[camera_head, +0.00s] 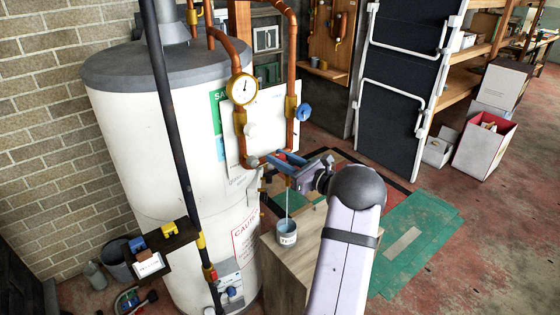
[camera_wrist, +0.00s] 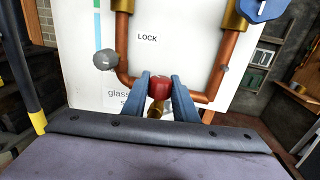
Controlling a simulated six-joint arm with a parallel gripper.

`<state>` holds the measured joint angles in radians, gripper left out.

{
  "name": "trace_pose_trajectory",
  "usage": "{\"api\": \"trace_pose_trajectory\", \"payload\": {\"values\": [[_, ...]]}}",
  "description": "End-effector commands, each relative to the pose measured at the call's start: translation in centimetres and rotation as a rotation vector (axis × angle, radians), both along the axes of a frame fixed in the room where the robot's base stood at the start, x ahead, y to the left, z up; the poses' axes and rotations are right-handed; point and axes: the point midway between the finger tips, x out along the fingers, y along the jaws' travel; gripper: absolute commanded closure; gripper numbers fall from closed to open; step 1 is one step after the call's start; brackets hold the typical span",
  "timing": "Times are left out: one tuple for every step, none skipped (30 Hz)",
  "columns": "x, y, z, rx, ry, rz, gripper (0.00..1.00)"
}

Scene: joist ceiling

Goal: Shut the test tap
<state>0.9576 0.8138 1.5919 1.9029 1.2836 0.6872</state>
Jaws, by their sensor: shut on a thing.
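The test tap's red handle (camera_wrist: 160,86) sits low on the copper pipe loop, above a small brass spout (camera_wrist: 155,108), in the wrist view. My gripper (camera_wrist: 160,92) has its two blue fingers shut on the red handle, one on each side. The cup stands on a wooden box.
The wooden box (camera_head: 292,268) stands under the tap. Blue-handled valve (camera_head: 304,112) and brass gauge (camera_head: 241,88) are on the pipes above. White tank (camera_head: 150,150) and black post (camera_head: 172,120) stand at left.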

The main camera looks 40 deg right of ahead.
Motion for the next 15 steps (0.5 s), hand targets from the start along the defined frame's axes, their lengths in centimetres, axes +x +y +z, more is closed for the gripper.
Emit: {"api": "trace_pose_trajectory", "payload": {"values": [[-0.01,0.16,-0.2,0.001,0.0,-0.03,0.97],[-0.02,0.16,-0.28,0.002,0.0,-0.051,0.96],[-0.01,0.19,-0.33,0.001,0.0,-0.081,0.96],[0.0,0.21,-0.38,0.001,0.0,-0.105,0.96],[0.0,0.23,-0.47,0.001,0.0,-0.129,0.96],[-0.01,0.2,-0.54,0.0,0.0,-0.163,0.96],[0.0,0.23,-0.55,0.0,-0.001,-0.187,0.96],[0.01,0.24,-0.61,0.0,-0.001,-0.212,0.96],[0.0,0.18,-0.65,0.0,-0.001,-0.245,0.96],[0.0,0.2,-0.65,0.0,-0.002,-0.267,0.96],[0.01,0.22,-0.67,-0.001,-0.002,-0.289,0.96],[0.01,0.17,-0.68,-0.001,-0.002,-0.318,0.96],[0.01,0.19,-0.71,-0.001,-0.002,-0.338,0.96],[0.02,0.19,-0.69,-0.001,-0.003,-0.357,0.96],[0.0,0.16,-0.71,-0.001,-0.003,-0.383,0.96]]}}
